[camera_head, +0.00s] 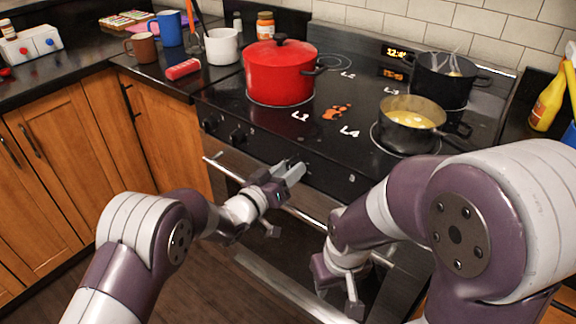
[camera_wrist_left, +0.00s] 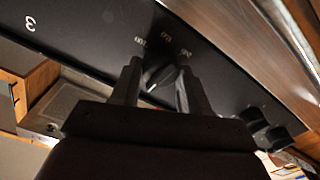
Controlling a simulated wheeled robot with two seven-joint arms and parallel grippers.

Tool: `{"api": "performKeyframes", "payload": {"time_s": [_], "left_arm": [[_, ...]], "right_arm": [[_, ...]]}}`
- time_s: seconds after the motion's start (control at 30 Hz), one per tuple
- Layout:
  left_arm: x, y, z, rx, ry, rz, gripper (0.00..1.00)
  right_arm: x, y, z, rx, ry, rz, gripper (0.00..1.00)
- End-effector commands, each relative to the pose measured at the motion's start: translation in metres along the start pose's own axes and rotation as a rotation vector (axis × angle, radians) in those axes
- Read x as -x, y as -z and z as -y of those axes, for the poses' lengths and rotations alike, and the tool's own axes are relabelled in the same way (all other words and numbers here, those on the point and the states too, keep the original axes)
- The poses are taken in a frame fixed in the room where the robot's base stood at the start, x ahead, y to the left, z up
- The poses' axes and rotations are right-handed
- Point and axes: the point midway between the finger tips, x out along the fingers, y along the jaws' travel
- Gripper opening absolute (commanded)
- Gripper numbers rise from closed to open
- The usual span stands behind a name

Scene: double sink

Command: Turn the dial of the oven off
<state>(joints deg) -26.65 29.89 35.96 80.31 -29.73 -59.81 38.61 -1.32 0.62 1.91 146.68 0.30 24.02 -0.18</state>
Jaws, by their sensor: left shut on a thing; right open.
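The oven's black front control panel (camera_head: 258,145) shows in the head view, with dark dials along it. My left gripper (camera_head: 291,172) reaches the middle of this panel. In the left wrist view its two fingers (camera_wrist_left: 160,80) are closed around a black dial (camera_wrist_left: 158,72), one on each side. White label marks surround the dial, too small to read surely. In the head view this dial is hidden by the gripper. My right gripper (camera_head: 338,288) is open and empty, low in front of the oven door, apart from the panel.
Two more dials (camera_head: 208,125) sit at the panel's left end. On the stovetop are a red pot (camera_head: 280,75), a pot with yellow food (camera_head: 410,115) and a dark pot (camera_head: 445,80) behind. The oven handle (camera_head: 230,172) runs below the panel. Mugs stand on the left counter.

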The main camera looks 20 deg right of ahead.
Motion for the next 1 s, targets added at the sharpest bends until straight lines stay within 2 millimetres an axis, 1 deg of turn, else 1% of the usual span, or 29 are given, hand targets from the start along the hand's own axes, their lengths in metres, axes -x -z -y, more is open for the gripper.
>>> {"api": "performKeyframes", "payload": {"time_s": [0.1, 0.33, 0.87, 0.9, 0.93, 0.97, 1.0], "left_arm": [[0.0004, -0.0005, 0.0004, 0.057, 0.003, 0.004, 0.14], [0.0003, -0.0012, 0.0008, 0.126, 0.002, 0.003, 0.14], [0.0003, -0.0017, 0.0010, 0.146, 0.002, 0.003, 0.14], [0.0003, -0.0017, 0.0010, 0.146, 0.002, 0.003, 0.55], [0.0003, -0.0016, 0.0010, 0.146, 0.002, 0.003, 0.64], [0.0003, -0.0015, 0.0010, 0.146, 0.002, 0.003, 0.70], [0.0002, -0.0013, 0.0009, 0.146, 0.001, 0.002, 0.70]], "right_arm": [[0.0057, 0.0007, 0.0000, 0.000, 0.000, 0.000, 0.43], [0.0094, 0.0011, 0.0000, 0.000, 0.000, 0.000, 0.43], [0.0100, 0.0012, 0.0000, 0.000, 0.000, 0.000, 0.43], [0.0100, 0.0012, 0.0000, 0.000, 0.000, 0.000, 0.43], [0.0100, 0.0012, 0.0000, 0.000, 0.000, 0.000, 0.43], [0.0100, 0.0012, 0.0000, 0.000, 0.000, 0.000, 0.43], [0.0100, 0.0012, 0.0000, 0.000, 0.000, 0.000, 0.43]]}}
